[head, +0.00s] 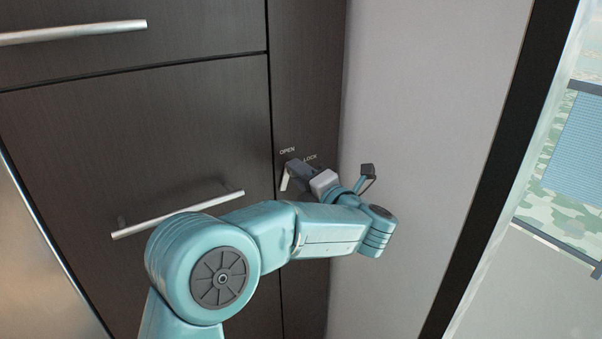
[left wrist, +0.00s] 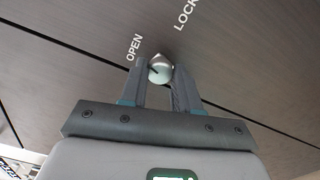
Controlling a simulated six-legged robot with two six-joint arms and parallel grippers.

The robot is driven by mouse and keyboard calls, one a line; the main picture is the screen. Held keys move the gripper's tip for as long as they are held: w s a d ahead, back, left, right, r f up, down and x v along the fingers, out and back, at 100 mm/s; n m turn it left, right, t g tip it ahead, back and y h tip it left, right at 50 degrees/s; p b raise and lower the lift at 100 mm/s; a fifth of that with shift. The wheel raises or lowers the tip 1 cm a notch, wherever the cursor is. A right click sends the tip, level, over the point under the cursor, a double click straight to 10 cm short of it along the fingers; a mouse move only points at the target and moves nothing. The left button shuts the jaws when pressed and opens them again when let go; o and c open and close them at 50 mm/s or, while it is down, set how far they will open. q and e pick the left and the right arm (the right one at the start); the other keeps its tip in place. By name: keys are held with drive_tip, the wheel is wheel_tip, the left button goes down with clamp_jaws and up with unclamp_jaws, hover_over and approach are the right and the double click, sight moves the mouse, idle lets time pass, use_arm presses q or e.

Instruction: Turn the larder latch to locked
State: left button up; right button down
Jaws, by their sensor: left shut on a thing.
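The larder latch is a small silvery piece on the dark wood-grain panel. In the left wrist view the latch (left wrist: 160,67) shows as a rounded metal end between my fingertips, close to the OPEN label, with the LOCK label farther up and right. In the head view a pale part of the latch (head: 284,181) shows below the OPEN label (head: 287,151), left of my fingers. My left gripper (head: 291,168), also in the left wrist view (left wrist: 160,77), is shut on the latch. My fingers hide part of it, so its exact angle is unclear. My right gripper is out of view.
A drawer front with a long bar handle (head: 178,214) lies left of the latch panel, with another bar handle (head: 74,32) above. A pale grey wall (head: 425,90) stands right of the panel. A dark-framed opening is at the far right.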

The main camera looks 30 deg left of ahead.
use_arm(q)
drive_tip(key=shift+m+p, duration=4.3)
drive_tip(key=shift+m, duration=2.9)
drive_tip(key=shift+f, duration=0.1)
drive_tip(key=o, duration=1.1)
drive_tip(key=shift+c, duration=0.2)
